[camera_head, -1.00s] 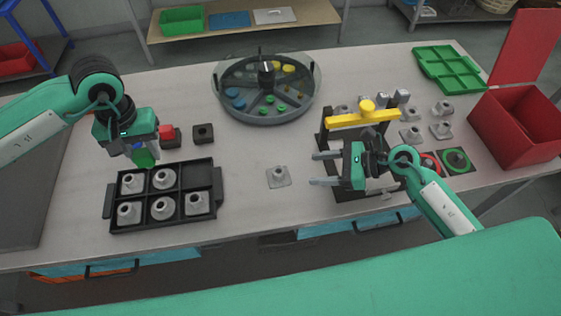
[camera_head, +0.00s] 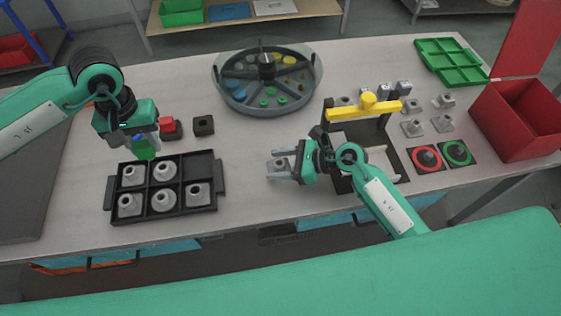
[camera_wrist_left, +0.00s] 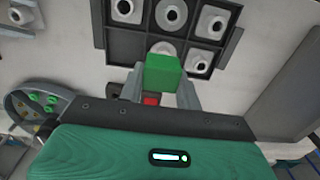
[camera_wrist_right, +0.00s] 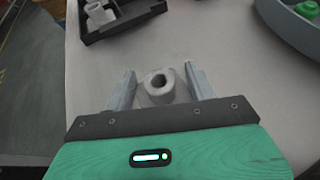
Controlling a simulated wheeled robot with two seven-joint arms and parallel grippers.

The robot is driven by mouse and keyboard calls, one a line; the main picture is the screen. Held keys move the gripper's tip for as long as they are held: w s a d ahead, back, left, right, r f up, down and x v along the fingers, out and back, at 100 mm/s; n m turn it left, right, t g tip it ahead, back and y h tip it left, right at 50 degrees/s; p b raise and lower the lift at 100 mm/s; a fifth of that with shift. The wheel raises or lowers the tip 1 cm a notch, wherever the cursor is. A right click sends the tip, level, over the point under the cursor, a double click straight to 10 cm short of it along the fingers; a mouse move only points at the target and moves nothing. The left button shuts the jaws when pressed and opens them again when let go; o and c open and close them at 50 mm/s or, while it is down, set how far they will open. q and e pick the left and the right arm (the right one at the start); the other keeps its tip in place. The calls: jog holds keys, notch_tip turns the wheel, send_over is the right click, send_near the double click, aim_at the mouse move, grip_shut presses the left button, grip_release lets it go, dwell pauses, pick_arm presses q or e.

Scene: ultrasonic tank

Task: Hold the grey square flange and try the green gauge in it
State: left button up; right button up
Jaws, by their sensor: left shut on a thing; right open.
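The grey square flange (camera_head: 277,168) stands alone on the table right of the black tray. My right gripper (camera_head: 280,168) is open, with its fingers on either side of the flange. In the right wrist view the flange (camera_wrist_right: 159,86) shows its round bore between the fingertips, with gaps beside it. My left gripper (camera_head: 143,146) is shut on the green gauge (camera_head: 145,152) and holds it above the tray's back left edge. In the left wrist view the green gauge (camera_wrist_left: 162,74) shows as a green block between the fingers; its lower part is hidden.
The black tray (camera_head: 220,185) holds several grey flanges. A red block and a black block (camera_head: 203,125) stand behind it. A round divided dish (camera_head: 265,110) is at the back. A yellow-topped frame (camera_head: 362,108), more flanges, two pads and a red box (camera_head: 515,120) are to the right.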

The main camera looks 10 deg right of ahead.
jog(key=c, duration=1.2)
jog(key=shift+o, duration=0.2)
pick_arm(q)
jog(key=shift+d, duration=0.15)
jog(key=d+f, duration=0.2)
jog(key=d, duration=1.2)
jog(key=d+f, duration=0.3)
jog(key=d, duration=1.2)
jog(key=shift+w+f, duration=0.1)
jog(key=shift+f, duration=2.4)
